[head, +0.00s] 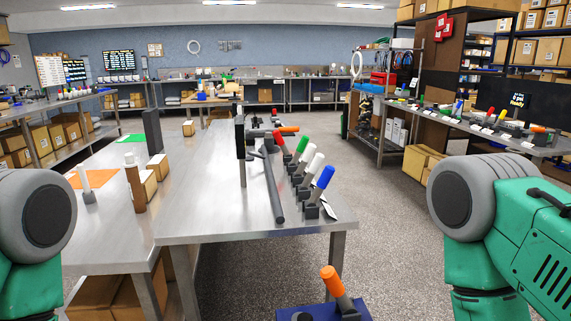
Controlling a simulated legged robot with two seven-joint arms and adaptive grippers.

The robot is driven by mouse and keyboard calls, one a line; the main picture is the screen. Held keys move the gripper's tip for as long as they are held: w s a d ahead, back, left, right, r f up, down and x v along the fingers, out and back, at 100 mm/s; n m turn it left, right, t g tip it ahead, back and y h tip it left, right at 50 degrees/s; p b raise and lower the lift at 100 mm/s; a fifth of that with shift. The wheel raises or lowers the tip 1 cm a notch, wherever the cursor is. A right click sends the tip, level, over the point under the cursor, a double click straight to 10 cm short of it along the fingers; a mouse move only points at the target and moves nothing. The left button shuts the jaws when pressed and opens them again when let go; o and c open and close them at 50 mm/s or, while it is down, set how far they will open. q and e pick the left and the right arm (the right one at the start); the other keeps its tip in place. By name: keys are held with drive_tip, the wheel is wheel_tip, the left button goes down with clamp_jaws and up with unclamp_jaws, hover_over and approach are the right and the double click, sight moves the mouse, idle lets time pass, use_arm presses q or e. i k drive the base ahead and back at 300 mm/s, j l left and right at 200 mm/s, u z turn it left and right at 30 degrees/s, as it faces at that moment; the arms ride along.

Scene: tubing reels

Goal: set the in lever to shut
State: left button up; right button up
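A row of levers stands along the right edge of the steel table (205,212). It has a red-handled lever (279,140), a green-handled lever (303,143), white-handled levers (314,163) and a blue-handled lever (324,178) nearest me. An orange-handled lever (329,279) rises from a blue base (300,314) low in front, tilted to the left. Another orange handle (288,129) lies level at the row's far end. I cannot read the small tags, so I cannot tell which is the in lever. Only my upper arm links show at both sides; neither gripper is in view.
A dark bar (273,183) runs along the table beside the levers, near a black upright post (240,140). A right-hand bench (540,147) holds more levers. The floor (385,225) between is clear.

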sight(319, 159)
drive_tip(key=i+l+u, duration=0.1)
drive_tip(key=l+u, duration=0.3)
drive_tip(key=l, duration=0.3)
drive_tip(key=l+u, duration=0.4)
drive_tip(key=l, duration=0.35)
